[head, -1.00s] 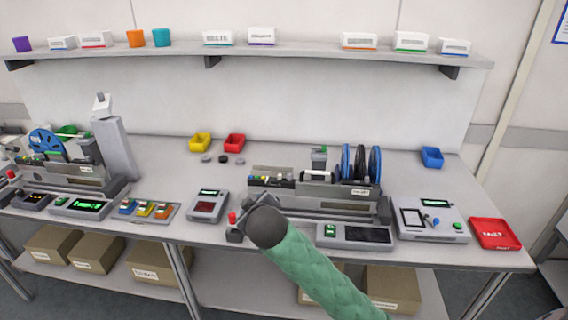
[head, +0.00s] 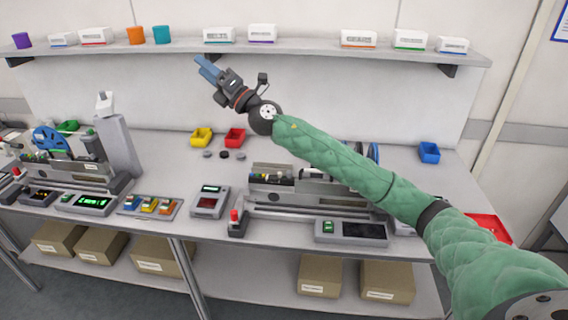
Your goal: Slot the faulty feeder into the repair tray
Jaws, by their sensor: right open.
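My right gripper (head: 207,71) is raised in front of the back wall, its blue fingers pointing up and left, open and empty. Its green-sleeved arm crosses the view from the lower right and hides much of the right-hand machine (head: 275,205), including most of its reels. A blue reel (head: 47,139) stands on the left-hand machine. A red tray (head: 487,226) at the bench's right end is partly hidden by my arm. I cannot tell which feeder is faulty or which tray is the repair tray. My left gripper is out of view.
A shelf (head: 300,49) with small boxes and cups runs along the wall near the raised gripper. Yellow (head: 201,137), red (head: 235,137) and blue (head: 429,152) bins stand on the bench. A grey post (head: 118,145) rises at left. Cartons sit on the lower shelf.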

